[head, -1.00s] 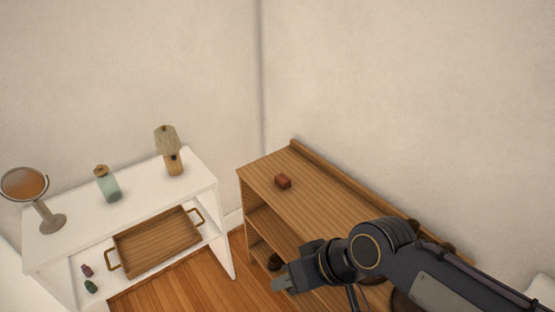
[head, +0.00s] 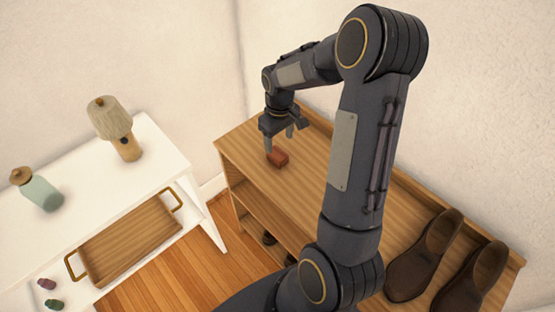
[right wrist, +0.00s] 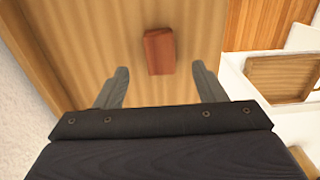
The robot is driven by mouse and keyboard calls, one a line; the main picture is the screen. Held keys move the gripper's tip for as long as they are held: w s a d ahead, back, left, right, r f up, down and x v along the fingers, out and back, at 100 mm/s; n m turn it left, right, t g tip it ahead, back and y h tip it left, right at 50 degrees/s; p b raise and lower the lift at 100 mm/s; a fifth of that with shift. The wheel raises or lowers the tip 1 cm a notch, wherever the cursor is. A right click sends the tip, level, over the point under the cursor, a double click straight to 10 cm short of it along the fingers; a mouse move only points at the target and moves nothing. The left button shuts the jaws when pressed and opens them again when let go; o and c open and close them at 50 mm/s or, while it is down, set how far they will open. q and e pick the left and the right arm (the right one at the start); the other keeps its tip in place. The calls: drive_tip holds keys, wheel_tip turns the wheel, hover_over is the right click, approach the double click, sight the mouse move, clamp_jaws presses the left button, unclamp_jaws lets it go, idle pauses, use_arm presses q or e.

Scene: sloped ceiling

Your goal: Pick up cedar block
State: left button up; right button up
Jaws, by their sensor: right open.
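The cedar block (head: 278,158) is a small reddish-brown block lying on the top of a wooden shelf unit (head: 245,147), near its far left end. My right gripper (head: 279,143) points down just above the block. In the right wrist view the block (right wrist: 159,51) lies on the wood grain ahead of the fingertips and roughly centred between them. The right gripper (right wrist: 160,80) is open and empty, its two fingers wide apart. My left gripper is not in either view.
Brown shoes (head: 430,255) stand at the near right of the shelf top. At left, a white table (head: 165,155) carries a lamp (head: 115,128) and a green bottle (head: 38,188). A wooden tray (head: 130,238) sits on its lower shelf. Walls stand close behind the unit.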

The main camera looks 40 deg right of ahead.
sight(278, 153)
drive_tip(key=f, duration=0.5)
drive_tip(key=f+p, duration=0.1)
drive_tip(key=f, duration=0.2)
drive_tip(key=shift+w+f, duration=0.1)
drive_tip(key=shift+w, duration=0.25)
drive_tip(key=shift+c, duration=0.3)
drive_tip(key=c, duration=1)
